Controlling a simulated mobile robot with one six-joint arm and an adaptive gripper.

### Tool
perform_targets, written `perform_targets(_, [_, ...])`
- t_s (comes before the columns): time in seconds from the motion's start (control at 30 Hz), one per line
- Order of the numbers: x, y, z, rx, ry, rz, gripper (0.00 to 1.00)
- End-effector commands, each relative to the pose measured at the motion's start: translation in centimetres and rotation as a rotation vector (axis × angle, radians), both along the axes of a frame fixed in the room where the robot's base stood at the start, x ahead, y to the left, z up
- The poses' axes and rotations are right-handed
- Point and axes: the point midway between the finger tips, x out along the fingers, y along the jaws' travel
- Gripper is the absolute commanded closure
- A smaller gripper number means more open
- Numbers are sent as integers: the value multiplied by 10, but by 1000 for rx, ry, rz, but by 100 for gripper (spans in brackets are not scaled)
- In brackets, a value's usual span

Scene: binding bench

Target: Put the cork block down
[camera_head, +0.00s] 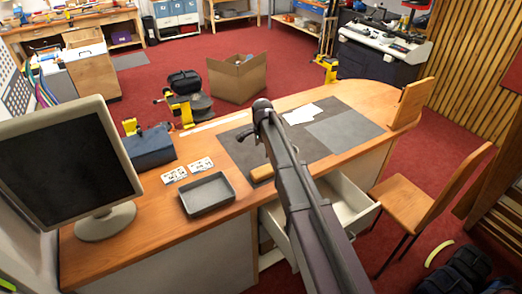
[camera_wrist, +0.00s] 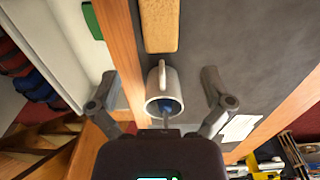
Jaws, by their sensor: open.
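The cork block (camera_wrist: 160,25) is a tan, rounded bar lying on the dark mat (camera_wrist: 215,30), near the wooden table edge. In the head view the cork block (camera_head: 262,173) shows at the mat's front edge, partly hidden by my arm. A white mug (camera_wrist: 162,90) with a blue inside lies close to the block, its handle toward the block. My gripper (camera_wrist: 158,88) is open, with its fingers on either side of the mug and apart from the block. In the head view my arm hides the mug and most of the gripper.
A grey tray (camera_head: 207,193), white cards (camera_head: 188,170) and a monitor (camera_head: 70,165) stand left on the bench. An open drawer (camera_head: 347,205) juts out at the front, beside a wooden chair (camera_head: 430,195). The mat's right part is mostly clear.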

Motion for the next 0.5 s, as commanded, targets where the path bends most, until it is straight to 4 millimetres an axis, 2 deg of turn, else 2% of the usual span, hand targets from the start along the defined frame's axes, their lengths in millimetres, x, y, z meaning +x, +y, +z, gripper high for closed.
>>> perform_targets(0.3, [-3,-3,0,0,0,8,0])
perform_targets(0.5, [-26,-30,0,0,0,86,0])
